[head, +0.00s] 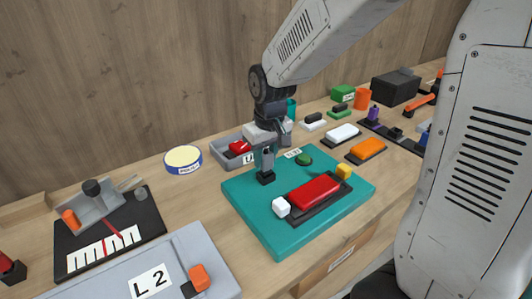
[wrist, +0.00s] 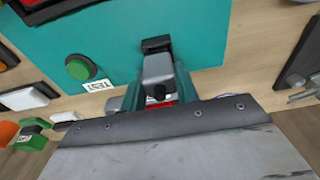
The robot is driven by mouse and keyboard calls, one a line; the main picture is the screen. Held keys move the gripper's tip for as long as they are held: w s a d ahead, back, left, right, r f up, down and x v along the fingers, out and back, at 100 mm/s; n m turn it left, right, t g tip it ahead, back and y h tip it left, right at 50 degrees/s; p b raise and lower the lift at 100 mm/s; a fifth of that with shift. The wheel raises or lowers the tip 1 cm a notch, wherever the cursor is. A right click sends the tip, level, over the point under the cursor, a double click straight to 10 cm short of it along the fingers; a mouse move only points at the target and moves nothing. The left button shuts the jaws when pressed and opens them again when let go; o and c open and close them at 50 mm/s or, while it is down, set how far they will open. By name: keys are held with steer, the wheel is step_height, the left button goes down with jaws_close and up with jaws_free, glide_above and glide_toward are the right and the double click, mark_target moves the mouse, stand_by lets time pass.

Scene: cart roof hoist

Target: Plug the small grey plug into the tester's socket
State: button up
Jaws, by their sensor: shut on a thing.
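My gripper (head: 265,158) is shut on the small grey plug (wrist: 158,70), which sits between its teal fingers in the wrist view. The tester is a flat teal board (head: 247,213) on the bench. Its black socket (head: 265,178) stands near the board's back left edge, and the socket also shows in the wrist view (wrist: 156,44). The plug is upright directly over the socket in the head view. I cannot tell whether its lower end is inside the socket or just above it; the fingers and plug hide the join.
The board's front left is bare.

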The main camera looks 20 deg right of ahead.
mark_target(266, 154)
steer(key=shift+f, duration=0.85)
steer(key=o, duration=1.1)
steer(key=shift+c, duration=0.2)
steer(key=r, duration=0.5)
steer(key=s+r, duration=0.1)
steer(key=r, duration=0.1)
steer(key=shift+d+r, duration=0.1)
steer(key=shift+r, duration=0.2)
steer(key=s+d+r+m, duration=0.1)
steer(key=s+r, duration=0.1)
steer(key=s, duration=0.9)
steer(key=s+d+r+m, duration=0.1)
steer(key=s+d+r, duration=0.1)
steer(key=s, duration=1)
steer(key=shift+r, duration=0.8)
